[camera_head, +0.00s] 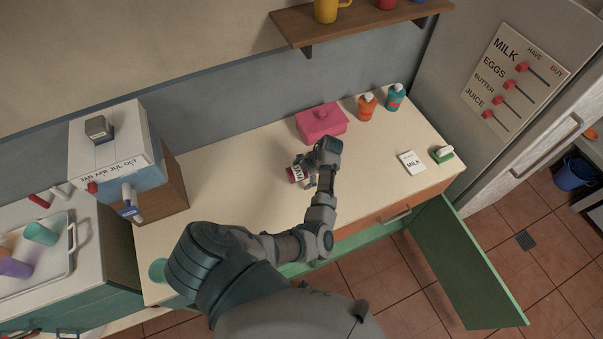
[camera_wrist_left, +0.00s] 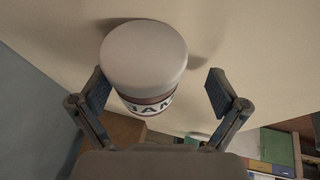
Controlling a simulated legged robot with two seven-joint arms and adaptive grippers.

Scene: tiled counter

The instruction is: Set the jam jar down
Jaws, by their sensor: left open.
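The jam jar (camera_head: 296,173) stands on the cream counter (camera_head: 230,183), with a red and white label reading JAM and a pale lid. In the left wrist view the jam jar (camera_wrist_left: 145,62) sits between the spread fingers, its shadow on the counter beside it. My left gripper (camera_head: 312,172) is at the jar in the head view, partly covering it. In the left wrist view my left gripper (camera_wrist_left: 155,90) is open, with a clear gap on the right side and the left finger close to the jar. My right gripper is not in view.
A pink box (camera_head: 321,122), an orange bottle (camera_head: 367,106) and a teal bottle (camera_head: 395,96) stand behind. A MILK card (camera_head: 411,162) and a green-and-white item (camera_head: 442,154) lie to the right. A teal cup (camera_head: 158,270) stands at front left. A green door (camera_head: 462,262) hangs open.

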